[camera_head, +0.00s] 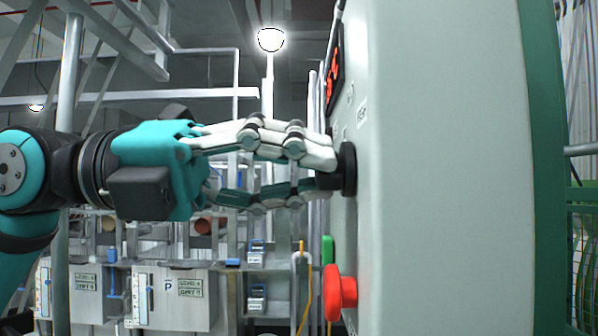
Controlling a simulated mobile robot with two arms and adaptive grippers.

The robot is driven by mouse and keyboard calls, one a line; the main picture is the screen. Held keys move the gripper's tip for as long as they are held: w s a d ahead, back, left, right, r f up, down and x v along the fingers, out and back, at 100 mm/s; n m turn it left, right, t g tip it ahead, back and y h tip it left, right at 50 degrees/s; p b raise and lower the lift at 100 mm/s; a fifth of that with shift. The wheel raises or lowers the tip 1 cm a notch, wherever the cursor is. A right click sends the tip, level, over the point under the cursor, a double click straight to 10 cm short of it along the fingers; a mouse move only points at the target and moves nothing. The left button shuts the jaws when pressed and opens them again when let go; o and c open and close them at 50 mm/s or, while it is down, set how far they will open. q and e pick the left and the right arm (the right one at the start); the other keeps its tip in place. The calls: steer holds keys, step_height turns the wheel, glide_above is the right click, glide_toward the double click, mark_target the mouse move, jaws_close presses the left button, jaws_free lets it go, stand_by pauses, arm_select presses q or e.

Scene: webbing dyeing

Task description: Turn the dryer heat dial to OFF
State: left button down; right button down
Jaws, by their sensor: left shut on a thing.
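The dryer heat dial (348,169) is a black round knob on the face of a pale grey-green cabinet (450,170), seen nearly edge-on. My left gripper (325,170) comes in level from the left and is shut on the dial's grip, one finger above it and one below. The fingers cover part of the dial and of the labels around it, so I cannot read which way the dial points. My right gripper is not in view.
A red mushroom button (341,293) and a green button (327,250) stick out below the dial. A red-digit display (334,80) sits above it, too slanted to read. Control boxes (172,297) and pipes stand in the background at left.

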arm_select(q)
steer(key=n, duration=0.5)
steer(key=shift+r+n, duration=0.1)
steer(key=shift+n, duration=0.2)
stand_by(0.4)
steer(key=c, duration=1.3)
jaws_free()
steer(key=a, duration=1.2)
steer(key=shift+a, duration=0.1)
steer(key=shift+w, duration=0.1)
